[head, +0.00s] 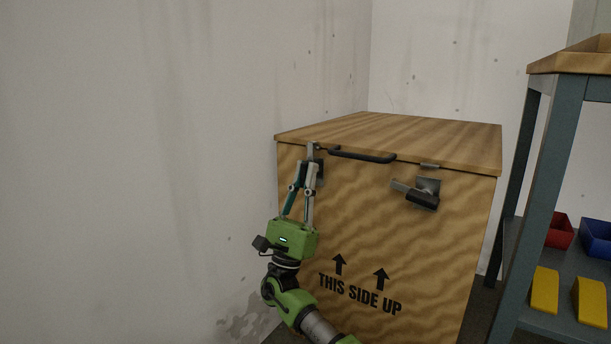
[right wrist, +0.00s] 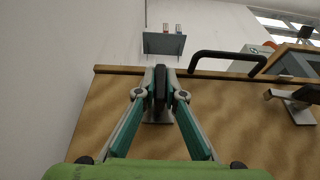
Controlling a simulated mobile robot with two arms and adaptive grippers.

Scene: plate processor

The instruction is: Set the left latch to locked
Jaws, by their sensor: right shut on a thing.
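The wooden crate (head: 400,240) has two metal latches on its front, just below the lid. The left latch (head: 320,172) is largely hidden behind my right gripper (head: 309,166). In the right wrist view the right gripper (right wrist: 160,88) is shut on the dark handle of the left latch (right wrist: 159,80), which stands upright between the fingertips. Part of its metal plate shows below the tips. The right latch (head: 427,187) is apart from the gripper, its dark grip pointing sideways and slightly down. My left gripper is not in view.
A black handle (head: 362,156) runs along the lid's front edge between the latches. A plain wall (head: 140,150) stands close on the left. A shelf with a blue-grey frame (head: 548,165) stands on the right, holding red and blue bins and yellow blocks.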

